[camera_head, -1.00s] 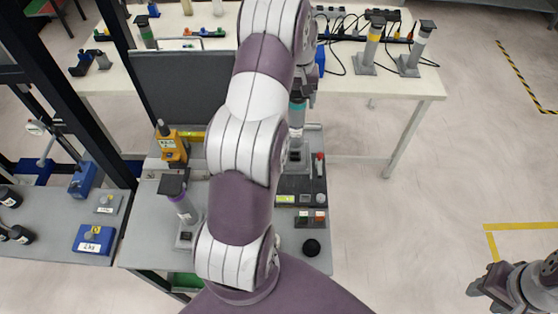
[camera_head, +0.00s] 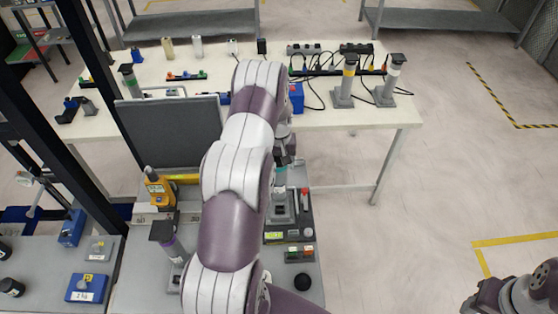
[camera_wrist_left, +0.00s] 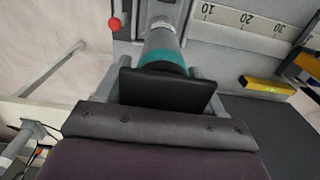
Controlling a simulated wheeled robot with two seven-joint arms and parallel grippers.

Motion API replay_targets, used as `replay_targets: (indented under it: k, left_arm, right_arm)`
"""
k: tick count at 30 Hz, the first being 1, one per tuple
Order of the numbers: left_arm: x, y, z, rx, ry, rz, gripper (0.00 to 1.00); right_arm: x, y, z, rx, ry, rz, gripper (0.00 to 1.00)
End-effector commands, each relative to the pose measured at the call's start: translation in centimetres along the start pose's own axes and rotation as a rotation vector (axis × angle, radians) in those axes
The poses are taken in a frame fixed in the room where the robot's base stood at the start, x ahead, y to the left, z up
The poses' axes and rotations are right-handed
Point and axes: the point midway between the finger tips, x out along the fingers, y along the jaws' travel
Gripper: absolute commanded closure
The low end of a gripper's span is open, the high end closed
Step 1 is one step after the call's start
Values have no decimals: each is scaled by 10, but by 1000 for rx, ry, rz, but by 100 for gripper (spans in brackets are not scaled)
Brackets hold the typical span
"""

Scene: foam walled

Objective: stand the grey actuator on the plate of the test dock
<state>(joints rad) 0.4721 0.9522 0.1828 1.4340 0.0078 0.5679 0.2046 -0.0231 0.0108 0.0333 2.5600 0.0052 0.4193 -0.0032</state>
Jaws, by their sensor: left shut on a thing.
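The grey actuator (camera_head: 281,178) has a teal band and a dark cap; it appears upright above the test dock (camera_head: 304,236). In the left wrist view, the actuator's grey body and teal band (camera_wrist_left: 163,58) extend away beyond its black cap. My left gripper (camera_head: 284,150) is shut on it near the cap, largely hidden behind my arm; its fingers flank the cap in the wrist view (camera_wrist_left: 165,85). The actuator's foot is over the dock's plate (camera_head: 282,215); I cannot tell whether they touch. My right gripper (camera_head: 478,301) is at the lower right, apart from everything, its jaws unclear.
A purple-banded actuator (camera_head: 175,250) and a yellow handheld device (camera_head: 159,190) stand left of the dock. A dark screen (camera_head: 170,133) rises behind. The rear table (camera_head: 320,118) holds further actuators and cables. Floor on the right is clear.

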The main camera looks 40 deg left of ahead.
Motion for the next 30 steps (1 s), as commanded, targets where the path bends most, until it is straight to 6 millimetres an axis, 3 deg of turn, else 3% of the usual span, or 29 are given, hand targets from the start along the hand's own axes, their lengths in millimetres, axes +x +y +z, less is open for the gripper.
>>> replay_targets:
  k: [2, 3, 5, 15, 17, 30]
  left_arm:
    - [2, 0, -1, 0, 2, 0, 100]
    - [3, 0, 0, 0, 0, 0, 29]
    - [2, 0, 0, 0, 0, 0, 9]
    - [-3, 0, 0, 0, 0, 0, 6]
    - [-5, 0, -1, 0, 2, 0, 6]
    - [-98, 0, -1, 0, 4, 1, 6]
  right_arm:
    - [3, 0, 0, 0, 0, 0, 57]
    - [3, 0, 0, 0, 0, 0, 57]
    - [2, 0, 0, 0, 0, 0, 57]
    - [-2, 0, 0, 0, 0, 0, 57]
    - [5, 0, 0, 0, 0, 0, 57]
    - [45, 0, 6, 0, 0, 0, 57]
